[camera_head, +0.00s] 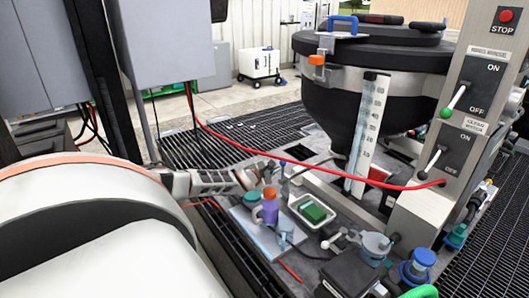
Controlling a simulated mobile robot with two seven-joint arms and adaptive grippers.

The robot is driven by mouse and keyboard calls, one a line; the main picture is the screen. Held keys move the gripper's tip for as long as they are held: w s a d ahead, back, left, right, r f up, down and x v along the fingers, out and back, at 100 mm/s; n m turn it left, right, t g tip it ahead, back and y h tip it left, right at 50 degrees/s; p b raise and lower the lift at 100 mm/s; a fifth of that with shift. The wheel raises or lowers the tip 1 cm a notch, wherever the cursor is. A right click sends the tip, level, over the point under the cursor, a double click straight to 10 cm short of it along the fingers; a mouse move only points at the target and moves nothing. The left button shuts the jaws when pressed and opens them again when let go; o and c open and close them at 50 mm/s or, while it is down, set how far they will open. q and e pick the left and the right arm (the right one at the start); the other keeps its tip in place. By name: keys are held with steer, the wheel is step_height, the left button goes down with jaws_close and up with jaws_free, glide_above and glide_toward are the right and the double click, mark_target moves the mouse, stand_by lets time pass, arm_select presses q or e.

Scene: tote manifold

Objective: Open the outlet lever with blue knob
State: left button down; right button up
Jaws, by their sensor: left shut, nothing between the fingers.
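A small blue knob (283,163) shows low at the left of the black vessel, at the end of a thin dark lever that runs right toward the vessel's base. Most of the outlet is too small and dark to make out. My left gripper (254,175) reaches in from the left and is shut and empty. Its tips are just left of the blue knob; I cannot tell whether they touch it. My right gripper is not in view.
The black vessel (345,118) stands above a dark grating. A red hose (300,164) crosses in front of it. A switch panel (468,140) stands at right.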

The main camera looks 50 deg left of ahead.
arm_select(q)
steer(key=v, duration=1.1)
steer(key=shift+s+d, duration=0.1)
steer(key=shift+s, duration=0.05)
steer(key=shift+s+f, duration=0.1)
stand_by(0.3)
